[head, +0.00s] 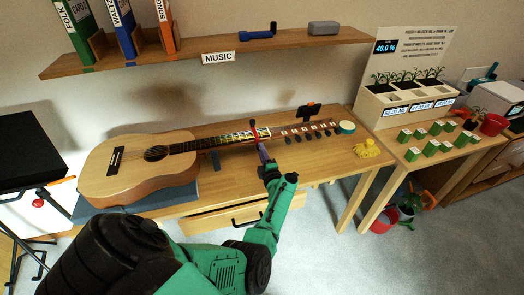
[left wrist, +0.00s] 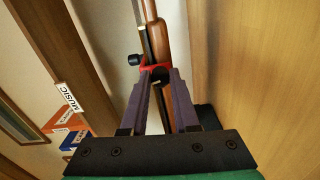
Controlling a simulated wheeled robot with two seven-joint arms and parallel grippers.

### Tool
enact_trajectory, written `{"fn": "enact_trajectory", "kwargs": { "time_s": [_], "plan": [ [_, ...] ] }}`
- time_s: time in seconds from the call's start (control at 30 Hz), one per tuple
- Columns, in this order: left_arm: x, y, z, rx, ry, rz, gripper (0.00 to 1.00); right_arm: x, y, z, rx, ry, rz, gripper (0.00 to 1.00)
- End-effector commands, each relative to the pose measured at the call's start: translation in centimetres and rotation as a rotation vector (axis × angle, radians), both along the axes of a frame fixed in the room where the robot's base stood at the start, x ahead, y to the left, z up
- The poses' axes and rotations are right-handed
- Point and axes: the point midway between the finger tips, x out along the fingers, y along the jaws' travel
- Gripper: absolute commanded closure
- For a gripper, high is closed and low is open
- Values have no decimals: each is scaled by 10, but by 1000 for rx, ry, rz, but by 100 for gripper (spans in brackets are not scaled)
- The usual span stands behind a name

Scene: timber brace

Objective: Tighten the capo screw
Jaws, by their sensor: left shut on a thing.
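An acoustic guitar (head: 125,165) lies on the wooden table, with its neck pointing right. A red capo (head: 254,135) sits around the neck near its far end. The capo also shows in the left wrist view (left wrist: 155,68), with a black knob (left wrist: 134,59), likely its screw, sticking out at the left. My left gripper (head: 262,152) reaches the capo from the front. Its fingertips (left wrist: 156,75) close together on the red capo, just beside the knob. The fingers partly hide the capo's lower side. My right gripper is not in view.
Several small dark tagged items (head: 308,130) lie in a row right of the neck, near a round tin (head: 345,127) and a yellow object (head: 367,148). A shelf (head: 200,52) with binders hangs above. A drawer (head: 230,217) under the table stands partly open.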

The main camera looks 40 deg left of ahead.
Motion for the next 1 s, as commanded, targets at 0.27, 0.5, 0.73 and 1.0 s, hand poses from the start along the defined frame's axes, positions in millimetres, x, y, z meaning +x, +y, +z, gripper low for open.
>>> {"fn": "enact_trajectory", "kwargs": {
  "time_s": [0.27, 0.5, 0.73, 1.0],
  "plan": [
    [0, 1, 0, 77, 110, 1, 100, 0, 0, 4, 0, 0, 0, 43],
    [0, 0, 0, 102, 144, 1, 100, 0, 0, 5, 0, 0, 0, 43],
    [0, 1, 0, 105, 147, 1, 100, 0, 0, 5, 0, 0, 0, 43],
    [0, 1, 1, 104, 146, 1, 41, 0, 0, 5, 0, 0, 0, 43]
  ]
}}
